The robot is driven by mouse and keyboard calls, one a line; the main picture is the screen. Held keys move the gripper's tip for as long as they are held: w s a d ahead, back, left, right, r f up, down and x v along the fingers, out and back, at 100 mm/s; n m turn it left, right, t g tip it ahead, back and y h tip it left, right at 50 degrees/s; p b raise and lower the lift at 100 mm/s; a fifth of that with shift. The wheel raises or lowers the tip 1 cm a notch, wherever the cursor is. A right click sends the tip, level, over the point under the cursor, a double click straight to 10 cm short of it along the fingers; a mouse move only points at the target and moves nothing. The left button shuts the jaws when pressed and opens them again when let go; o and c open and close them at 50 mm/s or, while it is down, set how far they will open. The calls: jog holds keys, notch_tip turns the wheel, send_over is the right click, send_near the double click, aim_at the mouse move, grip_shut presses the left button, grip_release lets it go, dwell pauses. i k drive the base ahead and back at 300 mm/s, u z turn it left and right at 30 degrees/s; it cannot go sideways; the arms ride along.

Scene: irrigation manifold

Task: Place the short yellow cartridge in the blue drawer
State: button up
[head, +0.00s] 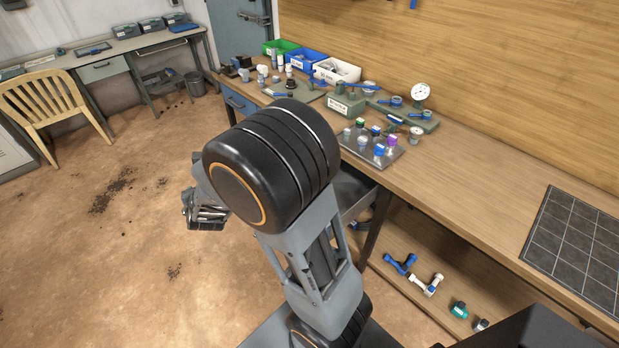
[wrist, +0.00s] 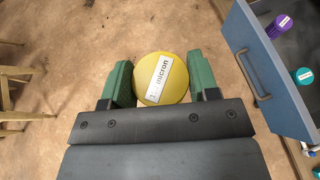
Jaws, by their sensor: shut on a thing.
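My gripper (wrist: 160,82) is shut on a yellow cartridge (wrist: 177,91), seen end-on in the wrist view between the green fingers. Its round top bears a white label ending in "micron"; its length is hidden from this angle. An open drawer with a blue front (wrist: 252,70) and a bar handle is right of the gripper in the wrist view, apart from the cartridge. It holds a purple-bodied and a teal-bodied item. In the head view my gripper (head: 205,212) is partly hidden by my arm, over the floor, and the cartridge does not show.
An open drawer's grey side (head: 352,190) juts from under the bench, partly behind my arm. A closed blue drawer front (head: 237,101) is farther left. The bench carries a metal tray (head: 386,160) with small parts. A wooden chair (head: 48,105) stands at left; floor between is clear.

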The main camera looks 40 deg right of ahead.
aim_at(344, 203)
jog(key=z, duration=0.2)
jog(key=i, duration=0.9)
jog(key=z, duration=0.4)
